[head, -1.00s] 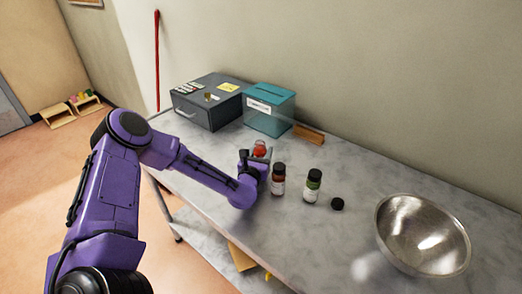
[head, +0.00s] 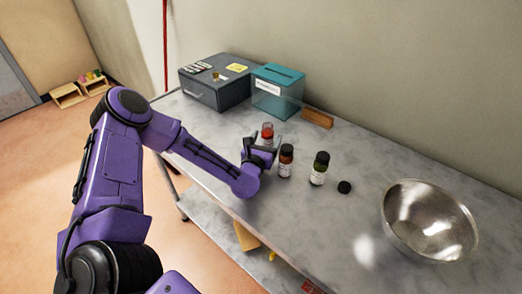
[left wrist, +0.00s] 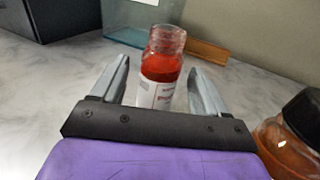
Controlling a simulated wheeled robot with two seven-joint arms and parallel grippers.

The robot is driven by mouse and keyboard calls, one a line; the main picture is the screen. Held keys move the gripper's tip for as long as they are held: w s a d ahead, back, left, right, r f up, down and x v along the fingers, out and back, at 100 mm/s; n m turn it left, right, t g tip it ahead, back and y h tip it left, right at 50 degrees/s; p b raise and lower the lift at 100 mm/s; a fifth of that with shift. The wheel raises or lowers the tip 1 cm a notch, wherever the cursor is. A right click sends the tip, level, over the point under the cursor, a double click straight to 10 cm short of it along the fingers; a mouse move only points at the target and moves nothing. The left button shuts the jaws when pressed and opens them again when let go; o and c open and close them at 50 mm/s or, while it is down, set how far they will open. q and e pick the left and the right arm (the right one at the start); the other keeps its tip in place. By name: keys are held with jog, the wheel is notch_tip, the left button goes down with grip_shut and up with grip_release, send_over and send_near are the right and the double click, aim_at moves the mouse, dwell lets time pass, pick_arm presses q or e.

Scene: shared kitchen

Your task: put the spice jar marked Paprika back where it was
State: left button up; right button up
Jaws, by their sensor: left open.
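An open glass jar of red powder (head: 267,131) stands upright on the grey worktop, without a lid. In the left wrist view this jar (left wrist: 162,68) stands between the fingers of my left gripper (left wrist: 160,80), with gaps on both sides. Its white label is partly visible, but I cannot read the name. My left gripper (head: 263,146) is open around the jar's near side. A dark-capped jar with reddish-brown contents (head: 286,161) stands just to the right, and a dark-capped jar with green contents (head: 319,168) beyond it. My right gripper is not in view.
A loose black lid (head: 344,187) lies right of the green jar. A metal bowl (head: 430,220) is farther right. A grey cash box (head: 215,82), a teal clear-sided box (head: 278,92) and a wooden block (head: 317,118) stand behind. The worktop's near middle is clear.

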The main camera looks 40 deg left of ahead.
pick_arm(q)
jog(key=b+v, duration=0.1)
jog(key=v, duration=0.8)
